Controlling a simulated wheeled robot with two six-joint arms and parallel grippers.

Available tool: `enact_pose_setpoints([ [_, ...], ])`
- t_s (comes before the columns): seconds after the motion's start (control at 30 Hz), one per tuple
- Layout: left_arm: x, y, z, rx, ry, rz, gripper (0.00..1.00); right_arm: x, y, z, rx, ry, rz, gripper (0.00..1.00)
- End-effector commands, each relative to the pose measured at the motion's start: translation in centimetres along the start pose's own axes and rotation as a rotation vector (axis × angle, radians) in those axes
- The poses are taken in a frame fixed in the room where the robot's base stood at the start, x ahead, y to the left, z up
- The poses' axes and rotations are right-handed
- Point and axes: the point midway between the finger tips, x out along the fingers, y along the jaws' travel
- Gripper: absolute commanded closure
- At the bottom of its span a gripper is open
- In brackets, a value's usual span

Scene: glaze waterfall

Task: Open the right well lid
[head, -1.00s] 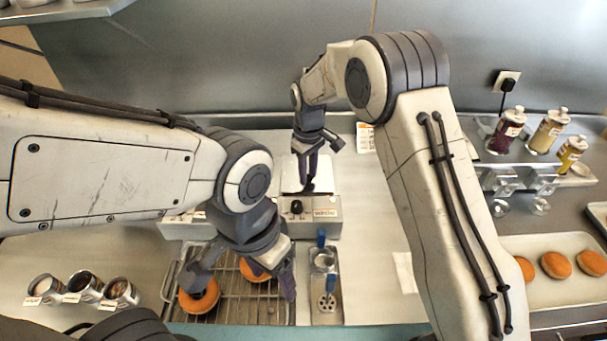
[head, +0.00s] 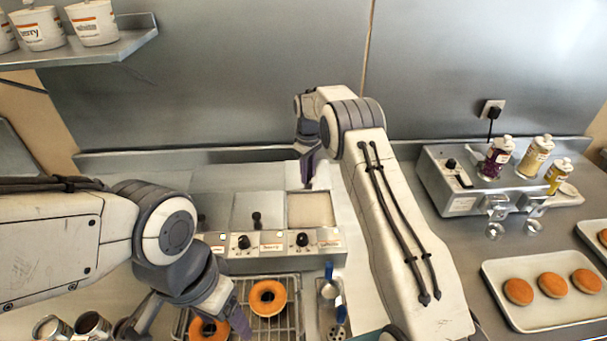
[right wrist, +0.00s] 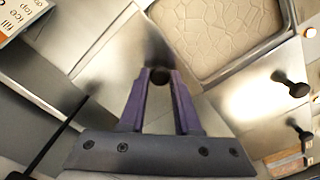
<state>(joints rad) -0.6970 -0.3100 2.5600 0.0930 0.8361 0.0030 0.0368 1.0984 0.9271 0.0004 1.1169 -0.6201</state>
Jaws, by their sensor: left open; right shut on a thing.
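The glaze warmer (head: 280,258) stands at the centre with its knobs facing me. Its right well (head: 310,208) is uncovered and shows cream-coloured glaze; the glaze also fills the upper middle of the right wrist view (right wrist: 222,38). My right gripper (head: 309,182) is at the well's back edge in the head view. In the right wrist view its purple fingers (right wrist: 160,82) are shut on the dark round knob (right wrist: 160,76) of the right well lid. The lid's metal plate is hard to tell from the surfaces around it. My left gripper (head: 188,318) is open and empty over the rack.
Closed lids with upright knobs (head: 256,218) lie left of the open well. A tray of buns (head: 540,318) and a dispenser with bottles (head: 455,170) stand right. A shelf (head: 130,45) hangs upper left.

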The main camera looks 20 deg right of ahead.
Motion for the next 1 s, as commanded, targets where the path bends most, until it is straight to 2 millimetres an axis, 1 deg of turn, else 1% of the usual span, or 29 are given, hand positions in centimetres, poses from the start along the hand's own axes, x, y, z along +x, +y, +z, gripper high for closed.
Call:
enact_pose_setpoints([
  [0.03, 0.0, 0.0, 0.0, 0.000, 0.000, 0.000, 0.31, -0.1, 0.0, -0.2, 0.000, 0.006, 0.001, 1.00],
  [0.07, 0.0, 0.0, 0.0, 0.000, 0.000, 0.000, 0.31, -0.1, 0.0, -0.2, 0.000, 0.006, 0.001, 0.61],
  [0.1, 0.0, 0.0, 0.0, 0.000, 0.000, 0.000, 0.31, -0.1, 0.0, -0.2, 0.000, 0.006, 0.001, 0.46],
  [0.13, 0.0, 0.0, 0.0, 0.000, 0.000, 0.000, 0.31, -0.1, 0.0, -0.1, 0.000, 0.005, 0.001, 0.39],
  [0.43, 0.0, 0.0, 0.0, 0.000, 0.000, 0.000, 0.31, -0.1, 0.0, -0.1, 0.000, 0.002, 0.001, 0.39],
  [0.57, 0.5, 0.0, 0.0, 0.000, 0.000, 0.000, 0.31, -0.9, 0.0, -0.2, -0.001, 0.005, 0.003, 0.39],
  [0.67, 1.2, -0.1, 0.1, 0.000, 0.000, 0.000, 0.31, -2.4, 0.0, -0.2, -0.001, 0.006, 0.004, 0.39],
  [0.8, 2.0, -0.1, 0.1, 0.001, 0.000, 0.000, 0.31, -5.3, 0.0, -0.2, -0.001, 0.007, 0.005, 0.39],
  [1.0, 2.3, -0.2, 0.1, 0.001, 0.000, 0.000, 0.31, -8.9, 0.0, -0.2, -0.001, 0.006, 0.003, 0.39],
])
